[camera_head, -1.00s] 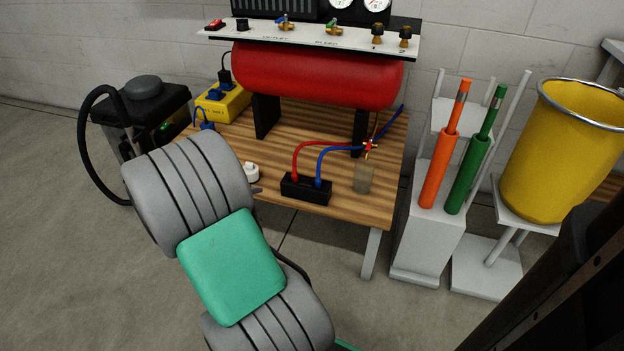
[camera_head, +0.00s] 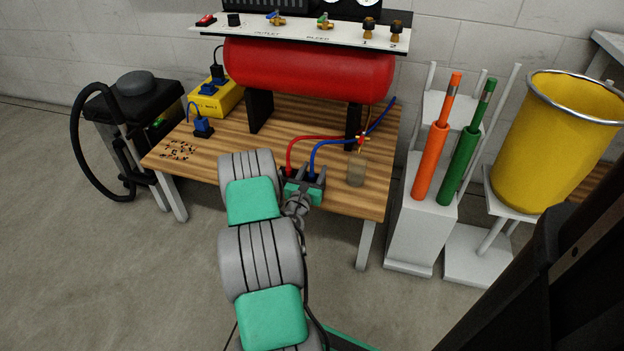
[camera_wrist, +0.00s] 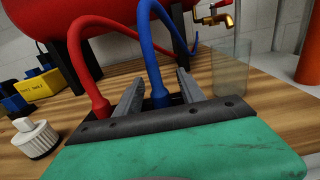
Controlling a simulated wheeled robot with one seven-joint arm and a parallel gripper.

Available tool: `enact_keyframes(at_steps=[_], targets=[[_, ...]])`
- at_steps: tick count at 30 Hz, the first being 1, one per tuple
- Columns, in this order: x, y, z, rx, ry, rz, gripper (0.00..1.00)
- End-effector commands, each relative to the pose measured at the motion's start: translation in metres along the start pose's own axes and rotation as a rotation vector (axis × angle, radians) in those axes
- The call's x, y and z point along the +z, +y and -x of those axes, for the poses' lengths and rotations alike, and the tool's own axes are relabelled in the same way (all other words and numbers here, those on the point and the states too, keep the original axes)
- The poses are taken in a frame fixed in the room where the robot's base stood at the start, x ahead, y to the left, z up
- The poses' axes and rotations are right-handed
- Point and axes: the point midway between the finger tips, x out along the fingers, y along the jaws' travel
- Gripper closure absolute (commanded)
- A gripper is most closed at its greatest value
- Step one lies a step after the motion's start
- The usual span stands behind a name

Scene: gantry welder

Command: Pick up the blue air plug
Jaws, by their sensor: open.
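The blue air plug (camera_wrist: 158,94) stands at the end of a blue hose (camera_wrist: 148,35), in a black block that is mostly hidden behind my gripper. In the head view the blue hose (camera_head: 313,153) drops to the same spot, between the finger tips. My gripper (camera_wrist: 159,82) is open, with one finger on each side of the blue plug. Whether the fingers touch it cannot be told. In the head view my gripper (camera_head: 303,174) is over the block. A red plug (camera_wrist: 101,105) with a red hose stands just left of the left finger.
A red tank (camera_head: 310,70) stands behind on the wooden table (camera_head: 270,125). A clear cup (camera_head: 356,172) and brass valve (camera_head: 362,139) are close on the right. A white knobbed part (camera_wrist: 34,137) lies left. A yellow power box (camera_head: 222,98) is at back left.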

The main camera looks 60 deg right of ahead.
Motion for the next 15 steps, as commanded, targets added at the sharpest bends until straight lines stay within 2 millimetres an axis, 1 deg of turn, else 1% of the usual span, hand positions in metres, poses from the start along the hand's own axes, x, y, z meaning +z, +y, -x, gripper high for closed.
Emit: enact_keyframes(at_steps=[1,3,9,15], targets=[[-0.0007,-0.0010,-0.0064,-0.002,-0.001,-0.002,0.54],[-0.0003,-0.0002,-0.0105,0.000,0.000,0.000,0.54],[0.0002,0.0005,-0.0107,0.001,0.001,0.001,0.54],[0.0003,0.0005,-0.0105,0.001,0.001,0.000,0.71]])
